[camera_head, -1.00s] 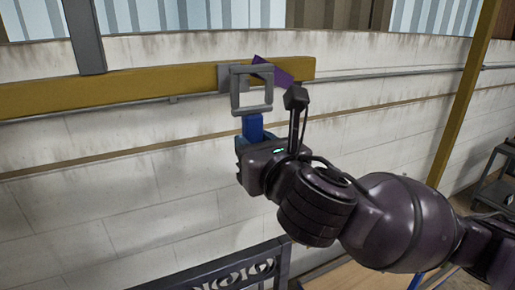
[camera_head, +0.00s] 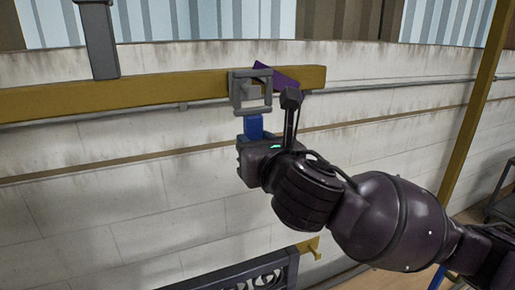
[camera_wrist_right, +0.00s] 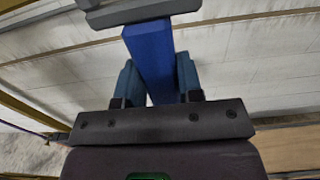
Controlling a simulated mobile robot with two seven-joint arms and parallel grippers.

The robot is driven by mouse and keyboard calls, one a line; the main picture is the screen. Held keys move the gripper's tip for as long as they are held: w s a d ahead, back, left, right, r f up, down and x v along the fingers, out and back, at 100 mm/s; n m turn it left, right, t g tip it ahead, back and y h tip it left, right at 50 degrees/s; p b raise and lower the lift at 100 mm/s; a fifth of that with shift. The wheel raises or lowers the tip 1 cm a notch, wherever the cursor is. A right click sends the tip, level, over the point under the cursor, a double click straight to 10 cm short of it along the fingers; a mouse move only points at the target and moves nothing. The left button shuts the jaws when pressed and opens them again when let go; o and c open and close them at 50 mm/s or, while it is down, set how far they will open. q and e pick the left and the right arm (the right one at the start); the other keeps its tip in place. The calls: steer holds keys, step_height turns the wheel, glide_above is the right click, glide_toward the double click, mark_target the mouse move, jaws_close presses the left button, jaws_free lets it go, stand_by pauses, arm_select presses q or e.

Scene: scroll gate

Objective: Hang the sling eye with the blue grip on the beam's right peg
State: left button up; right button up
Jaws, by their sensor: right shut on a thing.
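The sling eye (camera_head: 237,92), a grey square ring, stands upright in front of the yellow beam (camera_head: 150,96) near its right end. Its blue grip (camera_head: 253,128) hangs below the ring. My right gripper (camera_head: 252,143) is shut on the blue grip from below. In the right wrist view the blue grip (camera_wrist_right: 150,58) lies between the two fingers (camera_wrist_right: 158,85), with part of the grey ring (camera_wrist_right: 140,12) above. A light grey piece, apparently the right peg (camera_head: 255,87), shows through the ring's opening. I cannot tell whether the ring is around it or only in front. My left gripper is not in view.
A purple piece (camera_head: 283,82) sits at the beam right beside the ring. A grey post (camera_head: 98,42) meets the beam on the left. A dark scroll-patterned panel (camera_head: 235,277) with a yellow bracket (camera_head: 309,247) is low in front. A yellow pole (camera_head: 468,125) stands at right.

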steer(key=w, duration=0.1)
steer(key=w+a+f, duration=0.1)
steer(key=w, duration=0.1)
steer(key=shift+w+a+b, duration=0.1)
steer(key=shift+a+b, duration=0.1)
steer(key=shift+b, duration=0.1)
stand_by(0.5)
steer(key=shift+f, duration=0.15)
stand_by(0.5)
steer(key=o, duration=1.3)
steer(key=shift+o, duration=0.2)
step_height(320, 180, down, 12)
steer(key=b, duration=0.5)
steer(key=shift+r, duration=0.2)
stand_by(0.9)
